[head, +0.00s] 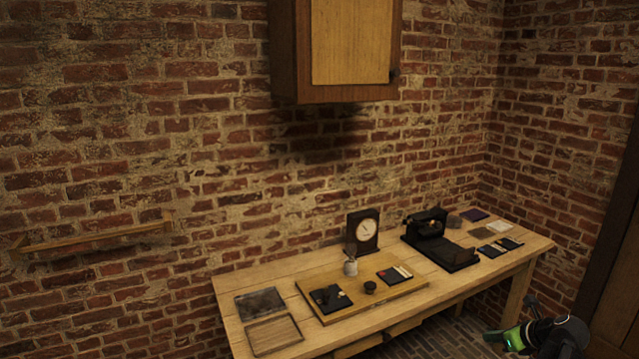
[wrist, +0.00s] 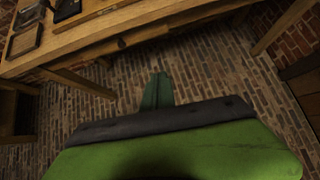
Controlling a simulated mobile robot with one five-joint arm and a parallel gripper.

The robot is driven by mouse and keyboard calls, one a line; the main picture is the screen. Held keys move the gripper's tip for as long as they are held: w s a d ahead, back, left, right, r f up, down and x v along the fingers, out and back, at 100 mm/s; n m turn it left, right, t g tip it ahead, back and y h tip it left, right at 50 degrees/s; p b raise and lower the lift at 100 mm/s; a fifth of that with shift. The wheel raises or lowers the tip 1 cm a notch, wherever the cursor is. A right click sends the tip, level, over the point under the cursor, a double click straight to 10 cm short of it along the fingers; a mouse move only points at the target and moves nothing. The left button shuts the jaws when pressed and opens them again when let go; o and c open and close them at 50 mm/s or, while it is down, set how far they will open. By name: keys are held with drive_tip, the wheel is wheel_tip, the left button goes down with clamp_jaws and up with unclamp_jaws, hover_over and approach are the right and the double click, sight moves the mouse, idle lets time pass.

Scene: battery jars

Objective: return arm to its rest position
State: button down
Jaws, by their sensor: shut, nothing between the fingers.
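My gripper (head: 493,337) shows at the lower right of the head view, in front of the table's right end and apart from it. In the wrist view its green fingers (wrist: 157,92) are together with nothing between them, over the brick floor. My arm is partly cut off by the bottom edge of the head view.
A wooden table (head: 400,318) stands along the brick wall with a board (head: 335,314), a clock (head: 363,232), a black machine (head: 436,241) and a wooden tray (head: 272,335) on it. A cabinet (head: 350,45) hangs above. The floor (wrist: 215,75) in front is clear.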

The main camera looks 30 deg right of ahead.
drive_tip(key=w+a+r+n+y, duration=0.3)
drive_tip(key=w+a+n+y, duration=0.2)
drive_tip(key=w+a, duration=1.85)
drive_tip(key=w+a+r+m+t+h, duration=0.2)
drive_tip(key=w+a+r+m+t, duration=0.1)
drive_tip(key=w+a+r+m, duration=0.35)
drive_tip(key=w+a+r+m+t+h, duration=0.1)
drive_tip(key=w+a+r+m+t, duration=0.3)
drive_tip(key=w+a, duration=0.5)
drive_tip(key=w+a+r+m+t+h, duration=0.2)
drive_tip(key=w+a+r+m, duration=0.35)
drive_tip(key=a, duration=0.35)
drive_tip(key=s+a+f+m+g+h, duration=0.1)
drive_tip(key=s+f+m+g+h, duration=0.2)
drive_tip(key=f+m, duration=0.5)
drive_tip(key=s+a+f+m+g, duration=0.1)
drive_tip(key=s+f+m+g, duration=0.2)
drive_tip(key=f+m+g, duration=0.3)
drive_tip(key=s+a+f+m+g+y, duration=0.2)
drive_tip(key=s+a+f+m+g, duration=0.1)
drive_tip(key=s, duration=0.6)
drive_tip(key=s+a+f+m+g+y, duration=0.1)
drive_tip(key=s+a+f+m+g, duration=0.3)
drive_tip(key=s+f+m+g, duration=0.2)
drive_tip(key=s+f+m, duration=0.1)
drive_tip(key=s+f, duration=0.1)
drive_tip(key=s, duration=0.1)
drive_tip(key=shift+s+f+y+p, duration=0.25)
drive_tip(key=shift+s+y+p, duration=0.05)
drive_tip(key=shift+y+p, duration=0.1)
